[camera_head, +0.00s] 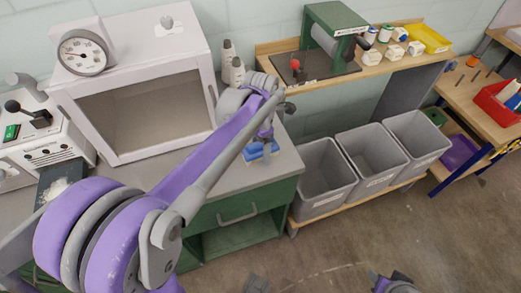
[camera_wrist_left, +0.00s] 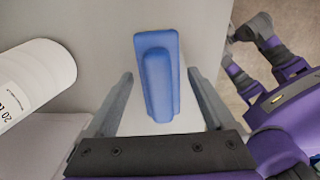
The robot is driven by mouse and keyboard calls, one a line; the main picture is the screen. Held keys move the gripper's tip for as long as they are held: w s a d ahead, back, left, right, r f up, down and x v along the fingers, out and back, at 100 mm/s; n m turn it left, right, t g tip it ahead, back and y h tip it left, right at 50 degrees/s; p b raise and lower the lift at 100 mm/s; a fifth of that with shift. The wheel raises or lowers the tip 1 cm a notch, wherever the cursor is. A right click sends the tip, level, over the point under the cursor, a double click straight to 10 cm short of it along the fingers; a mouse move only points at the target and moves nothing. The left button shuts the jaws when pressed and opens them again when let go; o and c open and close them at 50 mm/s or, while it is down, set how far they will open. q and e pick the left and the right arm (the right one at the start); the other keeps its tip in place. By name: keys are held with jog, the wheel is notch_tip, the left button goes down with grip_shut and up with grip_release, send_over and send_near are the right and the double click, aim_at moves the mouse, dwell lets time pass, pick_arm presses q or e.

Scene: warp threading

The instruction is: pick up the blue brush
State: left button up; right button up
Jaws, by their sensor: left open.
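The blue brush (camera_head: 255,152) lies on the grey counter top near its right front edge. In the left wrist view the brush (camera_wrist_left: 158,75) shows whole, its long handle running up and down the picture. My left gripper (camera_head: 262,140) is over the brush, and its arm partly hides it in the head view. In the wrist view my left gripper (camera_wrist_left: 163,85) is open, one finger on each side of the brush, with gaps on both sides. I cannot tell how far above the counter the fingertips are. My right gripper is not clearly seen.
A white cabinet (camera_head: 150,100) stands left on the counter. Grey bins (camera_head: 322,178) stand right of the green cabinet (camera_head: 235,225). The floor in front is open.

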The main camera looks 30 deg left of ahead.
pick_arm(q)
jog(key=shift+f, duration=0.15)
grip_shut()
dwell(0.4)
notch_tip(320, 180, up, 10)
jog(key=shift+r+p, duration=0.1)
jog(key=shift+p, duration=0.5)
